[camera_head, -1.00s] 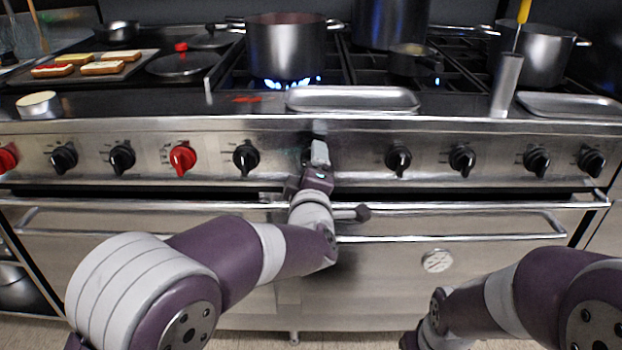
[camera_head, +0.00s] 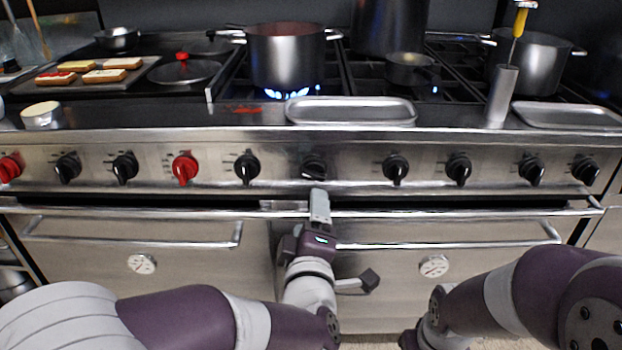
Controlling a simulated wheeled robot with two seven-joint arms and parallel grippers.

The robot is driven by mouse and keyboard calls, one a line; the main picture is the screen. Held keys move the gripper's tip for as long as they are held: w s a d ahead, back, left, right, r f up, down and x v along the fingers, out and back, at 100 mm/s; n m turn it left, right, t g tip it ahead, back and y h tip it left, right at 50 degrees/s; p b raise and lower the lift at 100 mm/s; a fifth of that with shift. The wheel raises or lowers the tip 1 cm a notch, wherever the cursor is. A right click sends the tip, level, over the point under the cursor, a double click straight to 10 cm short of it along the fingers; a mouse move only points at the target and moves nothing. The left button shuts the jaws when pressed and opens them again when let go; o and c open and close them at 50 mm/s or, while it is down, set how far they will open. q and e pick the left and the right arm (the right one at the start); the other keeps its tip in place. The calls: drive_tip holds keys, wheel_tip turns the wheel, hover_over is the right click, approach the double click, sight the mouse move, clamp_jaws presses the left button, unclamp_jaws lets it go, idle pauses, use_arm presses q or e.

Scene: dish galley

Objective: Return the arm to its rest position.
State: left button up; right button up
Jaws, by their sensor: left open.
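My left gripper (camera_head: 319,204) is in front of the stove, just below the black knob (camera_head: 313,166) in the middle of the control panel. It is open, with nothing seen between its fingers, and shows apart from the knob. My left arm comes in from the lower left, bent at the elbow. My right arm shows at the lower right, but its gripper is out of view. The middle knob looks turned sideways, while the black knob to its right (camera_head: 395,168) points down.
A metal oven handle bar (camera_head: 450,211) runs close to my left gripper. On the stove stand a large pot (camera_head: 287,60) over a blue flame, a metal tray (camera_head: 350,110) at the front edge, and a metal cylinder (camera_head: 502,96). Red knobs (camera_head: 185,168) sit at the left.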

use_arm(q)
drive_tip(key=s+d+f+m+g+h, duration=0.2)
drive_tip(key=s+f+m+g, duration=0.1)
drive_tip(key=f+m+g, duration=0.25)
drive_tip(key=s+d+f+m+g+h, duration=0.2)
drive_tip(key=s+f+m+g+h, duration=0.15)
drive_tip(key=f+m, duration=0.35)
drive_tip(key=s+a+f+m+g+y, duration=0.1)
drive_tip(key=s+a+f+g+y, duration=0.15)
drive_tip(key=a, duration=0.45)
drive_tip(key=s+a+f+m+g+y, duration=0.1)
drive_tip(key=s+a+f+g, duration=0.2)
drive_tip(key=a, duration=0.4)
drive_tip(key=s+a+f+g+y, duration=0.1)
drive_tip(key=s+a+g+y, duration=0.1)
drive_tip(key=s+a, duration=0.35)
wheel_tip(320, 180, up, 36)
drive_tip(key=w+a+p, duration=0.1)
drive_tip(key=a+p, duration=0.1)
drive_tip(key=p, duration=3.3)
drive_tip(key=shift+w+a+p, duration=0.15)
drive_tip(key=shift+w+p, duration=0.15)
